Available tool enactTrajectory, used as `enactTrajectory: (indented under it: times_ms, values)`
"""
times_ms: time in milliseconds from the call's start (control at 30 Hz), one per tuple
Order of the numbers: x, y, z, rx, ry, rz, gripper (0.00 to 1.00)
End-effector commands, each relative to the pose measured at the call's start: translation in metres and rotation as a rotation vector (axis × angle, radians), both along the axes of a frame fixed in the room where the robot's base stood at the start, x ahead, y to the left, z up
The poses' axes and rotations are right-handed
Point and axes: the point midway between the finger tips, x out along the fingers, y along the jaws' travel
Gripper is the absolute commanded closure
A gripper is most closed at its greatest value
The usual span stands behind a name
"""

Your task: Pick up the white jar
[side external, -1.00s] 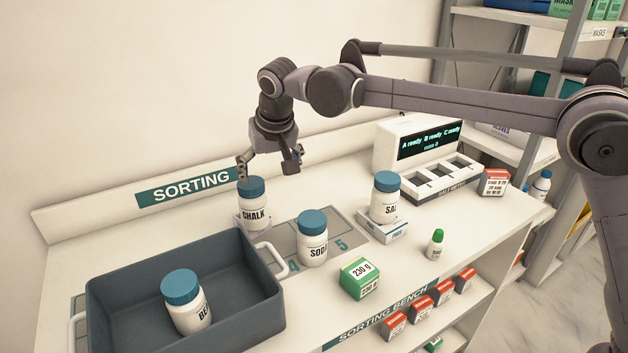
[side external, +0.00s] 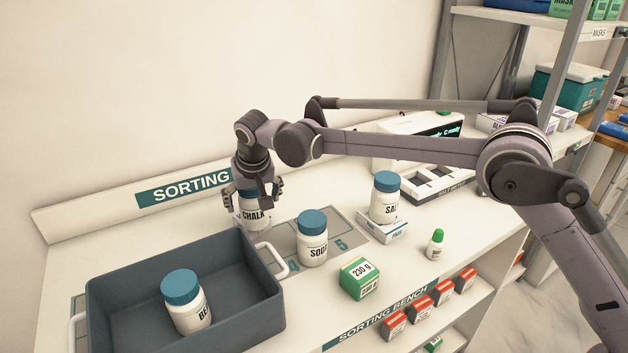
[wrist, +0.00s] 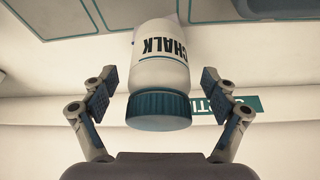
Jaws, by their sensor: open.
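The white jar labelled CHALK (side external: 256,215) stands upright on the bench behind the grey tray. My gripper (side external: 254,196) is above it, open, with its fingers on both sides of the jar's upper part. In the wrist view the CHALK jar (wrist: 160,72) lies between the open fingers (wrist: 156,90), with a gap on each side. Other white jars with blue lids are SODA (side external: 312,246), one reading SAL (side external: 384,207) on a small white box, and one reading BE (side external: 189,312) inside the tray.
The grey tray (side external: 245,318) with white handles stands at front left, close to the CHALK jar. A green-and-white box (side external: 360,279) and a green-capped bottle (side external: 435,245) stand to the right. A display device (side external: 398,150) is at the back. The SORTING sign (side external: 185,188) is behind.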

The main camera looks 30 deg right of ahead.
Motion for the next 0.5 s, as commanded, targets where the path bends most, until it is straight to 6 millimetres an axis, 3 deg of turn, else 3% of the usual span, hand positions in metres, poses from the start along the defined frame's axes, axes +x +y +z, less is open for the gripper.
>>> enactTrajectory:
  times_ms: [200, 500]
  values:
    - [0.01, -0.002, -0.024, 0.0, 0.0, 0.0, 0.14]
    - [0.011, -0.002, -0.028, 0.001, 0.0, 0.0, 0.14]
